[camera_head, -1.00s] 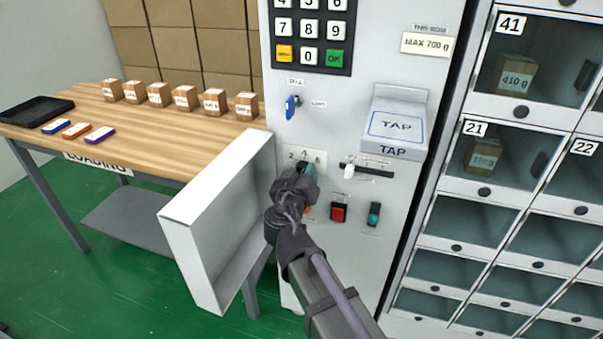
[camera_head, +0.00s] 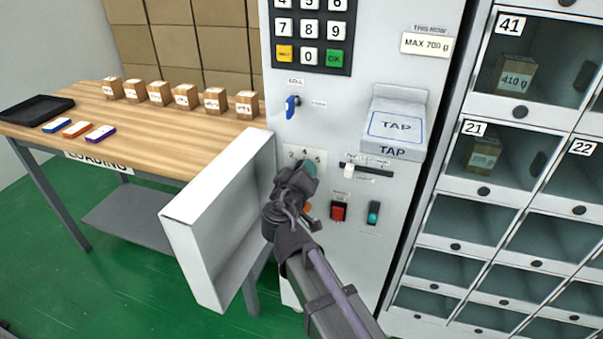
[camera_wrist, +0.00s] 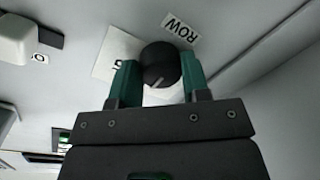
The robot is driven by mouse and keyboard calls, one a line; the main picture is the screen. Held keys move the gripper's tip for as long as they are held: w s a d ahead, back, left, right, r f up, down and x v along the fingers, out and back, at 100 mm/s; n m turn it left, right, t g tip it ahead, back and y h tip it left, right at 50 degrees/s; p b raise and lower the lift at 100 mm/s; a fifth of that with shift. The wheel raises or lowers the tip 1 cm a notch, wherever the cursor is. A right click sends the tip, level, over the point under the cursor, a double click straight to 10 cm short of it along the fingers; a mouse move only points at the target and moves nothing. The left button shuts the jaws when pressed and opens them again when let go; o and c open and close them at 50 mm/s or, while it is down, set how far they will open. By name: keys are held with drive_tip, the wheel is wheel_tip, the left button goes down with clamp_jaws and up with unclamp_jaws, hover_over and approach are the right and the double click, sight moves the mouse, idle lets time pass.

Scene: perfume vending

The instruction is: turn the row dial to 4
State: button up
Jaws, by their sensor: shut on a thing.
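The row dial (camera_wrist: 160,65) is a round black knob with a pale pointer line, on the grey panel beside an upside-down ROW label (camera_wrist: 181,27) in the wrist view. My gripper (camera_wrist: 158,78) has its two green fingers on either side of the dial, shut on it. In the head view my gripper (camera_head: 299,177) covers the dial. Above it the number plate (camera_head: 306,155) shows 2, a middle figure that looks like 4, and a figure at right that I cannot read surely. Which number the pointer meets cannot be told.
A white slider (camera_head: 349,170), a red switch (camera_head: 338,212) and a green switch (camera_head: 374,212) sit right of my gripper. A blue key (camera_head: 292,106) is above. The TAP pad (camera_head: 396,124) juts out at upper right.

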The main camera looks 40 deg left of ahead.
drive_tip(key=o, duration=0.9)
drive_tip(key=shift+s, duration=0.1)
drive_tip(key=v, duration=1)
drive_tip(key=shift+s+d+r+p, duration=0.1)
drive_tip(key=shift+s+d+p, duration=0.05)
drive_tip(key=shift+s+p, duration=0.2)
